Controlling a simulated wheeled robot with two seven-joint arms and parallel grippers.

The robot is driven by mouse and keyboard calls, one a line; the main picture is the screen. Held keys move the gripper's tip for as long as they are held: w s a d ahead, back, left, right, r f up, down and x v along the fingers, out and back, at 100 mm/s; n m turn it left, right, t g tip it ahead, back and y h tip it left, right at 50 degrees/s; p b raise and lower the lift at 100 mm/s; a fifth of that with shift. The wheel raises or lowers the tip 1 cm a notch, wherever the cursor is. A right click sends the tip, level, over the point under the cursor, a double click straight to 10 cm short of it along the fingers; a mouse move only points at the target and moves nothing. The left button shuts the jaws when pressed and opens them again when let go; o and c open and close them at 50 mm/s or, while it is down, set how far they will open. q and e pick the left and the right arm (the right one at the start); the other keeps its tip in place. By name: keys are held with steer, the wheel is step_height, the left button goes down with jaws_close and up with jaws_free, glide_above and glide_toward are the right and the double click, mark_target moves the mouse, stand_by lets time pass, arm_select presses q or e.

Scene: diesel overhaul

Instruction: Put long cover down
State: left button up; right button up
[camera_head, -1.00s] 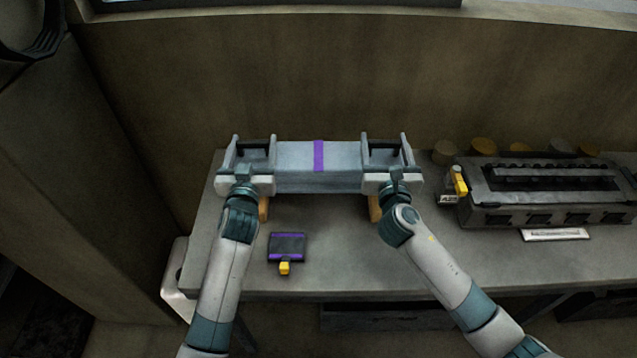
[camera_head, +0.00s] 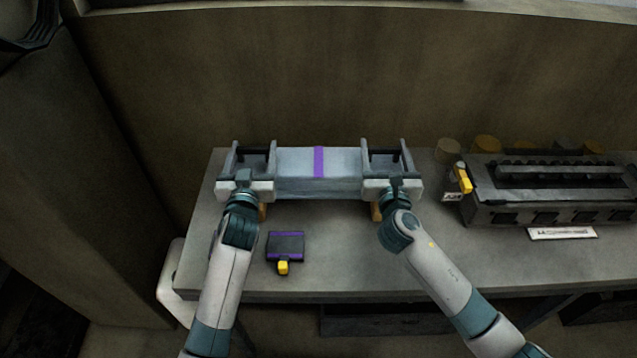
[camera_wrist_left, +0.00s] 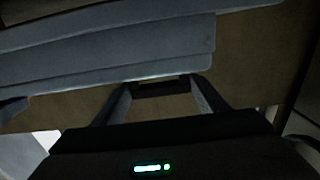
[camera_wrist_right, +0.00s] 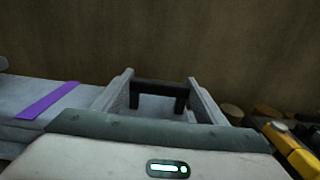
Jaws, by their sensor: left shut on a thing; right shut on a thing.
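The long cover (camera_head: 345,164) is a grey bar with a purple stripe across its middle, held level over the back left of the bench. It also shows in the right wrist view (camera_wrist_right: 75,98) and the left wrist view (camera_wrist_left: 120,50). My left gripper (camera_head: 254,158) is shut on the black handle at its left end. My right gripper (camera_head: 384,158) is shut on the black handle at its right end. Two orange-brown blocks (camera_head: 376,211) (camera_head: 263,211) show just under the cover's front edge. Whether the cover touches them is hidden.
The grey bench (camera_head: 335,260) is clear in front of the cover, apart from a small dark box with purple edges (camera_head: 286,247) and a yellow tab. An engine block (camera_head: 550,190) with a yellow part (camera_head: 463,178) stands to the right. The wall is close behind.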

arm_select(q)
steer(key=shift+f+b, duration=0.45)
steer(key=shift+f, duration=0.05)
arm_select(e)
steer(key=shift+f, duration=0.5)
arm_select(q)
steer(key=o, duration=2.1)
arm_select(e)
steer(key=o, duration=2.1)
arm_select(q)
steer(key=shift+s, duration=0.1)
arm_select(e)
steer(key=shift+s, duration=0.1)
arm_select(q)
steer(key=s, duration=1.2)
arm_select(e)
steer(key=shift+s, duration=0.1)
steer(key=s, duration=1.1)
steer(key=shift+s, duration=0.35)
arm_select(q)
steer(key=shift+s+f, duration=0.1)
arm_select(e)
steer(key=shift+s+f, duration=0.1)
